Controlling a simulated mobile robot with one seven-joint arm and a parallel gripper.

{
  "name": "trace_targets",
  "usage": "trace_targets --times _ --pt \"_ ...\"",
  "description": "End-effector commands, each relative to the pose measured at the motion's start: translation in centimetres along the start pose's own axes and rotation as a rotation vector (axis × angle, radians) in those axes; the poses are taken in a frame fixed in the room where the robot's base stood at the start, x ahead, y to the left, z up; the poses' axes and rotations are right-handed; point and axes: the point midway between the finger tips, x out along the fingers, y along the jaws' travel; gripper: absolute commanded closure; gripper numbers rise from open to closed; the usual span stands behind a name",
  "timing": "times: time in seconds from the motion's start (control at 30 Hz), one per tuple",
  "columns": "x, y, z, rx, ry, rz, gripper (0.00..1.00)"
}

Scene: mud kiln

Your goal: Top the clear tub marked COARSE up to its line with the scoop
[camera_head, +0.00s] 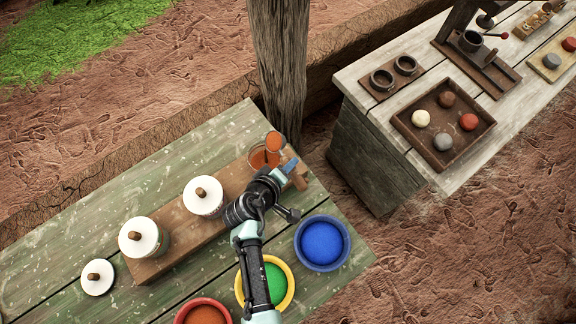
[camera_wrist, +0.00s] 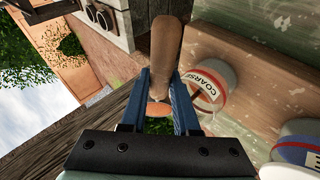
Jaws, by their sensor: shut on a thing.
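The clear tub (camera_head: 258,161) stands open at the far right end of a wooden board in the head view, with orange material inside. In the wrist view the tub (camera_wrist: 212,78) shows its COARSE label and a red line; its fill level against the line cannot be told. My gripper (camera_head: 291,166) is shut on the brown wooden handle (camera_wrist: 165,45) of the scoop. The scoop's bowl, holding orange material (camera_head: 275,141), is over or beside the tub's upper right rim; I cannot tell which. In the wrist view, the bowl is partly hidden behind my fingers.
Two lidded white tubs (camera_head: 203,195) (camera_head: 145,237) share the board (camera_head: 178,238). A loose lid (camera_head: 97,277) lies on the green table. A wooden post (camera_head: 280,70) rises behind the tub.

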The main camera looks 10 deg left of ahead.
Motion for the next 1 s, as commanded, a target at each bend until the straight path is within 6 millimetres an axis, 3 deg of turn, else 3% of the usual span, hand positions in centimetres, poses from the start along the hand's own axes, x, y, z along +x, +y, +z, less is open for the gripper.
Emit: trace_targets --times 1.0 --pt "-0.05 -0.5 -0.04 -0.057 0.001 0.136 1.0"
